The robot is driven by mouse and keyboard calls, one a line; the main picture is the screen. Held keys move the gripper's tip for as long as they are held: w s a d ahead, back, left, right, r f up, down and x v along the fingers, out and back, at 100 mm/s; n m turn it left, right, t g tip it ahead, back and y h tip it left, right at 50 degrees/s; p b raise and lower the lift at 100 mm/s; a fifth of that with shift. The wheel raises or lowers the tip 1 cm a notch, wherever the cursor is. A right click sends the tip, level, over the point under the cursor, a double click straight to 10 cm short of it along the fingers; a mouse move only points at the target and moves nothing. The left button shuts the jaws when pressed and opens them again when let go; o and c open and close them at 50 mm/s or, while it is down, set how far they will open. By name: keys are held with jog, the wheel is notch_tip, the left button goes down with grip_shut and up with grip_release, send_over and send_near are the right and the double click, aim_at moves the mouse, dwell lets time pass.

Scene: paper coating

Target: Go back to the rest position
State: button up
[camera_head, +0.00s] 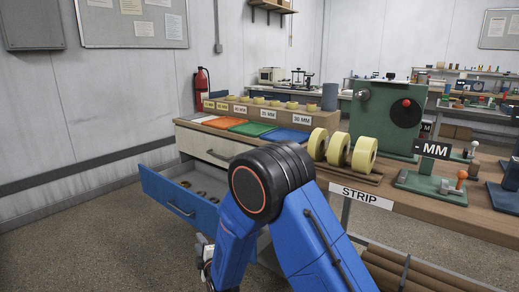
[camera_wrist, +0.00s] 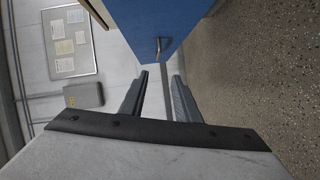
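My gripper (camera_wrist: 160,78) shows in the wrist view with its two dark fingers apart and nothing between them. The blue drawer (camera_wrist: 155,20) is ahead of the fingertips, with its handle (camera_wrist: 158,48) just beyond the gap and apart from the fingers. In the head view the blue drawer (camera_head: 178,205) is pulled out from the bench at left, with several small items inside. My blue arm bends down in the middle. Its wrist end is at the drawer's front right, and the fingers are hidden there.
The workbench (camera_head: 480,215) carries tape rolls (camera_head: 363,154), a green machine (camera_head: 375,115) and coloured sheets (camera_head: 252,129). A cream drawer (camera_head: 205,149) sits above the blue one. A fire extinguisher (camera_head: 201,85) is at the wall. The floor (camera_head: 80,245) at left is clear.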

jog(key=s+d+r+m+g+h, duration=0.15)
jog(key=d+r+m, duration=0.25)
jog(key=d+r, duration=0.55)
jog(key=d+r+m+g+h, duration=0.1)
jog(key=d+r+m+g, duration=0.15)
jog(key=d+r, duration=0.65)
jog(key=s+d+r+m+g+h, duration=0.1)
jog(key=s+d+r+m, duration=0.15)
jog(key=s+d, duration=0.5)
jog(key=s+d+r+m+g+h, duration=0.15)
jog(key=s+d+m, duration=0.25)
jog(key=d, duration=0.7)
jog(key=s+d+m+g+h, duration=0.1)
jog(key=s+d+m, duration=0.1)
jog(key=s+d, duration=0.3)
jog(key=s+d+m+g+h, duration=0.1)
jog(key=s+d+m, duration=0.2)
jog(key=s, duration=1)
jog(key=s+d+m+g+h, duration=0.1)
jog(key=s+d+m, duration=0.2)
jog(key=s+d, duration=0.4)
jog(key=s+f, duration=0.1)
jog(key=s, duration=0.2)
jog(key=shift+d, duration=0.3)
